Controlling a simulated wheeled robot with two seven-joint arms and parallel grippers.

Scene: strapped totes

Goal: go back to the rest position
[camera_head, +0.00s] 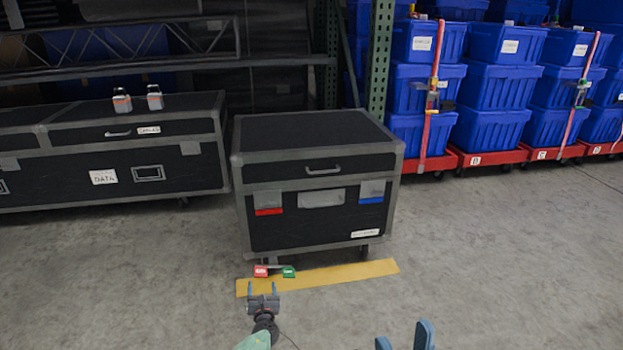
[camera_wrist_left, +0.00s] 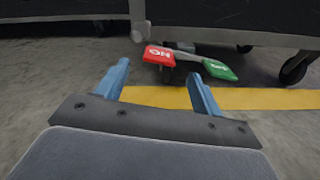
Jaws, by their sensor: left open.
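My left gripper (camera_head: 262,287) is open and empty, low in front of the black case (camera_head: 320,217). In the left wrist view its two blue fingers (camera_wrist_left: 160,88) stand apart with nothing between them. Just beyond the fingertips is a foot pedal with a red plate (camera_head: 261,271) and a green plate (camera_head: 289,272). The red plate (camera_wrist_left: 159,55) and the green plate (camera_wrist_left: 220,69) show white lettering in the left wrist view, and the fingers look clear of them. My right gripper (camera_head: 404,339) shows only its blue fingertips at the bottom edge, apart and empty.
A yellow floor strip (camera_head: 340,275) lies in front of the wheeled case. A long black case (camera_head: 110,150) stands at the left with two small orange-and-grey items on top. Blue totes (camera_head: 490,132) stand on red dollies (camera_head: 490,157) at the back right. The right floor is clear.

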